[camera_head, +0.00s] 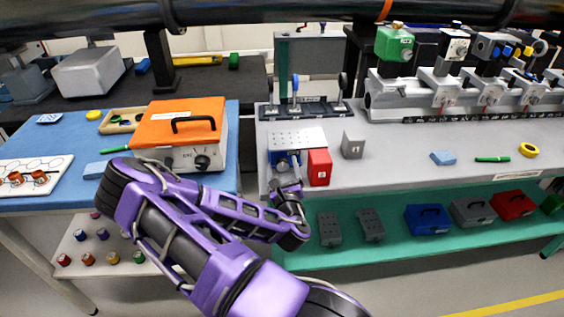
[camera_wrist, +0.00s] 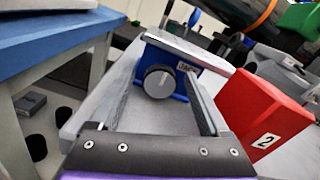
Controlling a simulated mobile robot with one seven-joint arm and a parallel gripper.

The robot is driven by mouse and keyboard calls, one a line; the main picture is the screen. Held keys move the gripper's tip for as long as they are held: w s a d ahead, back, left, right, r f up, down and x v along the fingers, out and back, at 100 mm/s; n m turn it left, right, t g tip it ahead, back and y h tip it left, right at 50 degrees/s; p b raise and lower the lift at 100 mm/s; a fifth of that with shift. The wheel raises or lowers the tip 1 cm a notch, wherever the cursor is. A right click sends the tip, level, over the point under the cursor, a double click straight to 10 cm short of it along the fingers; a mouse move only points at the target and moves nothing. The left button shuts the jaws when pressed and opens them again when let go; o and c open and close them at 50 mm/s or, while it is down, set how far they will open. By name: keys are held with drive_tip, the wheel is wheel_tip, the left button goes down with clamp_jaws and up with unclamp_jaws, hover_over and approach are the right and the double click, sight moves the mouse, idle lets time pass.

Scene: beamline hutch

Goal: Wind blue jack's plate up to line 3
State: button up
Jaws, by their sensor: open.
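The blue jack (camera_head: 278,158) stands on the grey bench near its front left corner, with a perforated silver plate (camera_head: 297,138) on top. In the wrist view, the jack's blue body (camera_wrist: 180,72) shows a grey round knob (camera_wrist: 159,82) facing me and a small white label. The plate (camera_wrist: 188,52) is seen edge-on there. My gripper (camera_wrist: 168,88) is open, its two fingers pointing at the jack with the knob between them in the picture. I cannot tell whether they touch it. In the head view, my gripper (camera_head: 288,187) is at the jack's front. I cannot make out any height lines.
A red block (camera_wrist: 262,115) marked 2 stands just right of the jack, close to my gripper; it also shows in the head view (camera_head: 319,167). A grey block (camera_head: 353,145) stands further right. An orange-topped box (camera_head: 180,122) sits on the blue table at left.

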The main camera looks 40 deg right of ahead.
drive_tip(key=shift+w, duration=0.1)
clamp_jaws()
idle(0.5)
drive_tip(key=shift+m, duration=0.3)
drive_tip(key=m+b, duration=0.1)
drive_tip(key=m, duration=0.4)
drive_tip(key=shift+d, duration=0.15)
drive_tip(key=m+b, duration=0.1)
drive_tip(key=m, duration=0.4)
drive_tip(key=shift+d, duration=0.1)
drive_tip(key=shift+m, duration=0.3)
